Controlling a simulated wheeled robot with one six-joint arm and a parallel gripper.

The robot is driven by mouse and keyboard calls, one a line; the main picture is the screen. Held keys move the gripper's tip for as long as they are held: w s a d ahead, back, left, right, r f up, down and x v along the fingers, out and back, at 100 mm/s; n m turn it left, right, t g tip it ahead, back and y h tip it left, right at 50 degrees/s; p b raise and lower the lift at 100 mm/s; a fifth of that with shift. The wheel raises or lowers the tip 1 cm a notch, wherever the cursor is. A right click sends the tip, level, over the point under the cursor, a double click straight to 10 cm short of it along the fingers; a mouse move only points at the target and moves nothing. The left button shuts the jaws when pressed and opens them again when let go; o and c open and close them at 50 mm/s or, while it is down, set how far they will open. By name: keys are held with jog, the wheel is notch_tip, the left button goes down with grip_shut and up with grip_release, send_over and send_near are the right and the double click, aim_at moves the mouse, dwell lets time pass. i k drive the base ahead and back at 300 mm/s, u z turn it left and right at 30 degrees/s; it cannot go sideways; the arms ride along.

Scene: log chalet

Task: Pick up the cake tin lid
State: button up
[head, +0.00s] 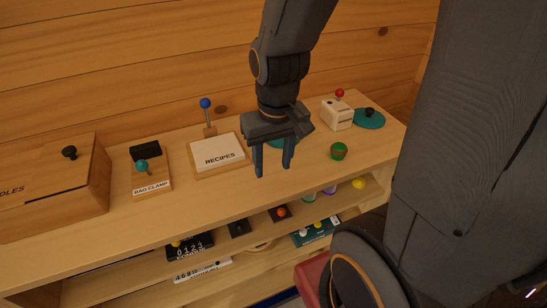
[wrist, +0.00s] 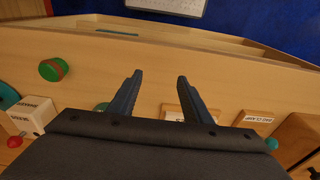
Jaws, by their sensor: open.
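A flat teal round lid with a black knob (head: 369,118) lies at the right end of the shelf top, beside a white box.
The white box with a red-knobbed lever (head: 337,115) stands by the right lid. A RECIPES box (head: 217,156), bag clamp (head: 151,180) and wooden bin (head: 55,190) stand left. Lower shelves hold small items.

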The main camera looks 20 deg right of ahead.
aim_at(368, 117)
jog(key=k, duration=1.3)
jog(key=z, duration=0.3)
jog(key=i, duration=0.75)
jog(key=z, duration=0.7)
